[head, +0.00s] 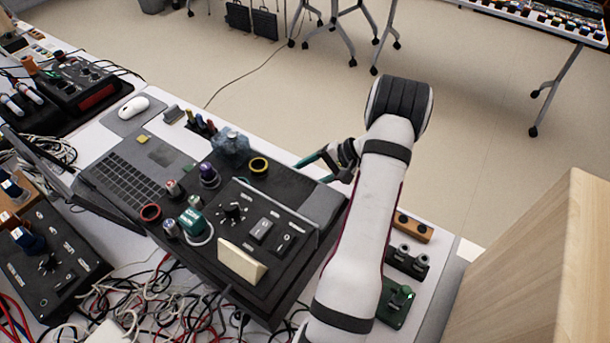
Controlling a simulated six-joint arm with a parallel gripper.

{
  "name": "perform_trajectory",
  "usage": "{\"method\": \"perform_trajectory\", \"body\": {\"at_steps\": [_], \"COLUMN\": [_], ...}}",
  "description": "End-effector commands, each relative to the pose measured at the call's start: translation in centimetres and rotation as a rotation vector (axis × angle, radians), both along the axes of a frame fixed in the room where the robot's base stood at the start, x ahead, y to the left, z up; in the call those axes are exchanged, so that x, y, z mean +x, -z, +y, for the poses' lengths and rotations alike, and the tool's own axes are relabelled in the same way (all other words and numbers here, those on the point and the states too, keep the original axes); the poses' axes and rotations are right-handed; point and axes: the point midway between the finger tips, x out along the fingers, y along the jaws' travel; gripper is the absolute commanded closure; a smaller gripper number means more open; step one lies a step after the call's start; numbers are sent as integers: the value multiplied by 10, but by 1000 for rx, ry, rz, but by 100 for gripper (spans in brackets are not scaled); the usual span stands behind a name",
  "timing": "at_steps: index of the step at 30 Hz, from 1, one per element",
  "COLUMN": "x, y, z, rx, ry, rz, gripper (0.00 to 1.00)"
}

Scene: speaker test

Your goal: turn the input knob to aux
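The black device panel (262,278) lies in the middle of the bench. A black rotary knob (232,211) sits on it, ringed by small light marks. The lettering is too small to read, so I cannot tell which setting is aux or which knob is the input knob. My gripper (311,172) is beyond the panel's upper right edge, to the right of and above the knob in the picture. Its two fingers look apart with nothing between them. It is clear of the black knob.
Two rocker switches (261,230) and a cream block (241,262) are beside the knob. A teal knob (191,220), a purple-topped knob (209,175) and a crumpled blue-grey object (230,146) crowd the left side. Tangled cables (170,305) lie in front. A wooden panel (535,265) stands right.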

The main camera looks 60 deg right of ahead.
Motion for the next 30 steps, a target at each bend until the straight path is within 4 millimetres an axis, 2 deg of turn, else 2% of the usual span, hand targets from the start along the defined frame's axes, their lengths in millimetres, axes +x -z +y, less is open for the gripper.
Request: {"method": "perform_trajectory", "body": {"at_steps": [1,9,12,23,30], "x": [0,0,0,0,4], "y": [0,0,0,-1,-4], "z": [0,0,0,0,-1], "rx": [0,0,0,-1,-4], "ry": [0,0,0,-1,-3], "rz": [0,0,0,27,161], "gripper": [36,85,100,100,100]}}
